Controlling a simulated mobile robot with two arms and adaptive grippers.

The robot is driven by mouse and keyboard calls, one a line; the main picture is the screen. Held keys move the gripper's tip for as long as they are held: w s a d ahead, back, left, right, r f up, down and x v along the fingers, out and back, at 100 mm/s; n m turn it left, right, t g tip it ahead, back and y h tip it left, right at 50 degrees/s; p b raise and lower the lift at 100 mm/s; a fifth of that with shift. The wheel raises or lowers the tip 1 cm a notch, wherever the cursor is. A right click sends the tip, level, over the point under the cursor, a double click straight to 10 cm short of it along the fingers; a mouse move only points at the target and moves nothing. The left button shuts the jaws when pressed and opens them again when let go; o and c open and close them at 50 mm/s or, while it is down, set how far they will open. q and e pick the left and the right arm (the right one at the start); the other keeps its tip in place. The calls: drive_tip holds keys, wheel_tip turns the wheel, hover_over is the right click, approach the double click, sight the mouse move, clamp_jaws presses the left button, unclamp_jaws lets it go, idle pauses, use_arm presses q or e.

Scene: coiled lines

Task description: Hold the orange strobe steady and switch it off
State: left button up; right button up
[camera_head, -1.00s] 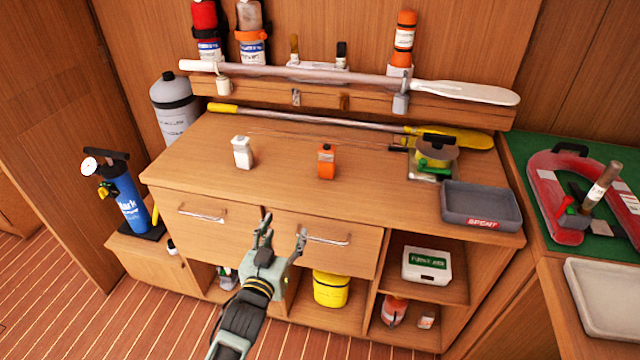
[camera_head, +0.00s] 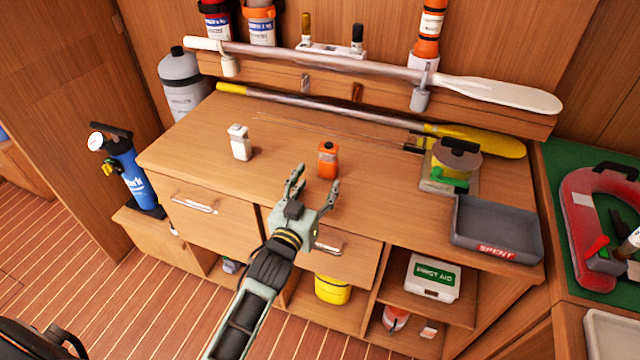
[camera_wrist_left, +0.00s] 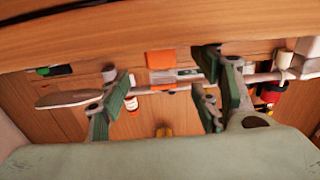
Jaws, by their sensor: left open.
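The orange strobe (camera_head: 328,160) stands upright on the wooden counter, near its front edge. It has a dark top. In the left wrist view the orange strobe (camera_wrist_left: 160,61) appears upside down, between the spread fingers. My left gripper (camera_head: 315,186) is open and empty, just in front of the strobe and apart from it, fingers pointing toward the counter. It also shows in the left wrist view (camera_wrist_left: 160,95). My right gripper is not in view. I cannot make out the strobe's switch.
A white unit (camera_head: 240,143) stands left of the strobe. A grey SPENT tray (camera_head: 497,230) and a yellow reel (camera_head: 452,166) are to the right. A yellow-bladed paddle (camera_head: 480,140) lies behind. The counter between is mostly clear.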

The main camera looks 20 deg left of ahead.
sight(326, 166)
use_arm(q)
drive_tip(key=w, duration=0.6)
drive_tip(key=shift+w, duration=0.3)
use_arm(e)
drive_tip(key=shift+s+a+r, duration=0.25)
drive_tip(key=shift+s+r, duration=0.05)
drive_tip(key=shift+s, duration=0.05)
use_arm(q)
drive_tip(key=shift+c, duration=0.2)
drive_tip(key=c, duration=1.3)
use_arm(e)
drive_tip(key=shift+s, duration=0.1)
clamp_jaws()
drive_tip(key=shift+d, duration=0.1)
